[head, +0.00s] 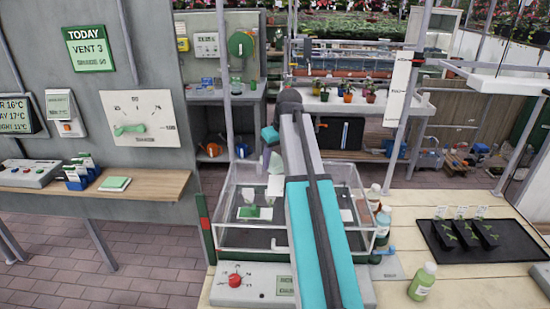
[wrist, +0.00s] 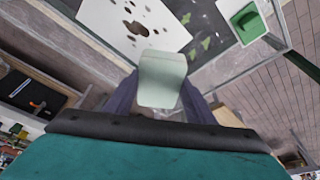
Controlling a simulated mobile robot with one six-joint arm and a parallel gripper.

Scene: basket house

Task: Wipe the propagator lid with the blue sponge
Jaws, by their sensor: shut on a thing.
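The propagator with its clear box-shaped lid (head: 234,238) stands on the bench in the head view, partly hidden behind my arm. In the wrist view my gripper (wrist: 160,96) is shut on a pale grey-green block (wrist: 163,72), which sticks out beyond the fingers. The block does not look clearly blue, so I cannot tell whether it is the sponge. A white panel (wrist: 115,22) with dark brown spots lies beyond the block, beside a dark surface with green patches. I cannot tell whether the block touches anything. A small blue item (head: 386,251) lies right of the propagator.
Bottles (head: 383,222) stand close to the propagator's right side. A green bottle (head: 422,281) stands nearer the front. A black tray (head: 515,240) with seedling pots is at the right. A control box with a red knob (head: 235,280) sits in front. A metal post rises behind the lid.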

